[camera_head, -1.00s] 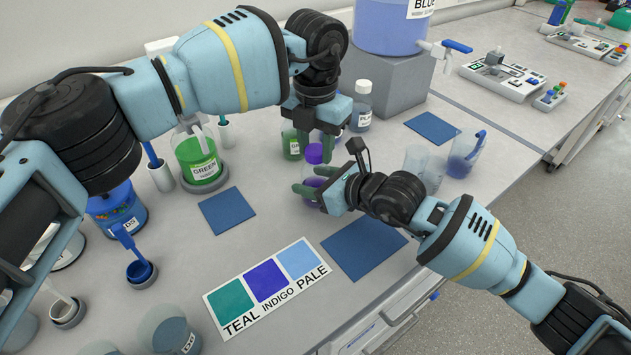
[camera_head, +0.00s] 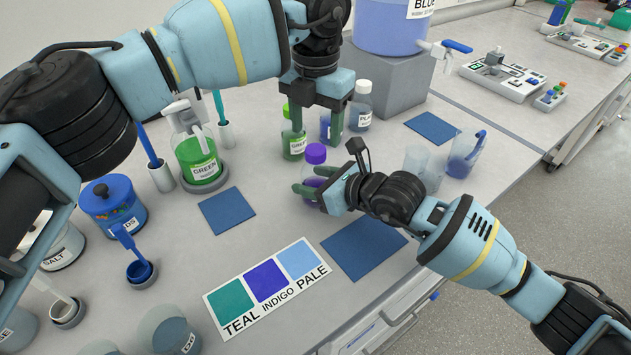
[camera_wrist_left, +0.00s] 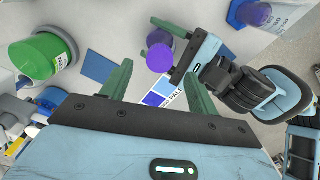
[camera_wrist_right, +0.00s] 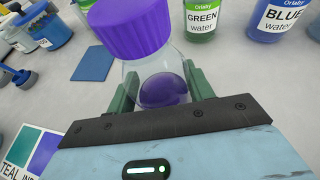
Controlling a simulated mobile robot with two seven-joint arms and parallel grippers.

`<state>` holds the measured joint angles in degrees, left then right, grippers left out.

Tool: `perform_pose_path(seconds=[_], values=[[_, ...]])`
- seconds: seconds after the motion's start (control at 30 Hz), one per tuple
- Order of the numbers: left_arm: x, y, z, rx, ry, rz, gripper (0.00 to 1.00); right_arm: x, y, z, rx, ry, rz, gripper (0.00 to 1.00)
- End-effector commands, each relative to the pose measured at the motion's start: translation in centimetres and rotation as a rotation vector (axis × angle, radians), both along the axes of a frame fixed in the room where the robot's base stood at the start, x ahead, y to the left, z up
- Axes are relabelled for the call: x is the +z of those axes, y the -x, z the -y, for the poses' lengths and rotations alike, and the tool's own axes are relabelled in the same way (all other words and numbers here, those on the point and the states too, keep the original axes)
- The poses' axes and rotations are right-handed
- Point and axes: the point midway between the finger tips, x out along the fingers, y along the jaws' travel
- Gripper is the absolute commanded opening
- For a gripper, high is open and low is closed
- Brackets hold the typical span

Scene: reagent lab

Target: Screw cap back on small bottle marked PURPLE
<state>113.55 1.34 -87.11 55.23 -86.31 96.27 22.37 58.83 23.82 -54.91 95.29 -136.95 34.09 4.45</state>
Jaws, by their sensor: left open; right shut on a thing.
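The small bottle with purple liquid (camera_head: 313,183) stands upright, its purple cap (camera_head: 316,153) on its neck. In the right wrist view the cap (camera_wrist_right: 132,25) sits level on the clear glass body (camera_wrist_right: 163,90); its tightness cannot be told. My right gripper (camera_head: 310,188) is shut around the bottle's body. The bottle's label is not visible. My left gripper (camera_head: 317,122) is open and empty, pointing down above the cap and apart from it. In the left wrist view the cap (camera_wrist_left: 160,58) shows between its spread fingers.
A small green bottle (camera_head: 293,146) and other small bottles (camera_head: 362,108) stand close behind. A green flask (camera_head: 199,164) is at left, beakers (camera_head: 464,157) at right. A blue mat (camera_head: 364,247) and the colour card (camera_head: 267,287) lie in front.

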Motion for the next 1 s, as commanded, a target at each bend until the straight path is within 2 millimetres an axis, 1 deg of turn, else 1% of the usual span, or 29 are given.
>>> perform_pose_path(seconds=[0.03, 0.2, 0.3, 0.4, 0.57, 0.83, 0.87, 1.0], values=[[1.2, 0.0, 0.1, 0.000, 0.001, 0.004, 0.60, 0.0, 0.0, 0.0, 0.000, 0.000, 0.000, 0.00], [4.4, 0.0, 0.0, 0.001, 0.000, 0.002, 0.60, 0.0, 0.0, 0.0, 0.000, 0.000, 0.000, 0.00], [5.8, 0.0, 0.0, 0.001, 0.001, 0.002, 0.60, 0.0, 0.0, 0.0, 0.000, 0.000, 0.000, 0.00], [6.8, 0.0, 0.0, 0.000, 0.001, 0.001, 0.60, 0.0, 0.0, 0.0, 0.000, 0.000, 0.000, 0.00], [7.5, 0.0, 0.0, -0.001, 0.001, -0.001, 0.60, 0.0, 0.0, 0.0, 0.000, 0.000, 0.000, 0.00], [7.5, 0.0, 0.0, -0.001, 0.001, -0.001, 0.60, 0.0, 0.0, 0.0, 0.000, 0.000, 0.000, 0.00], [7.5, 0.0, 0.0, -0.001, 0.001, -0.001, 0.60, 0.0, 0.0, 0.0, 0.000, 0.000, 0.000, 0.56], [7.5, 0.0, 0.0, -0.001, 0.000, 0.000, 0.60, 0.0, 0.0, 0.0, 0.000, 0.000, 0.000, 0.74]])
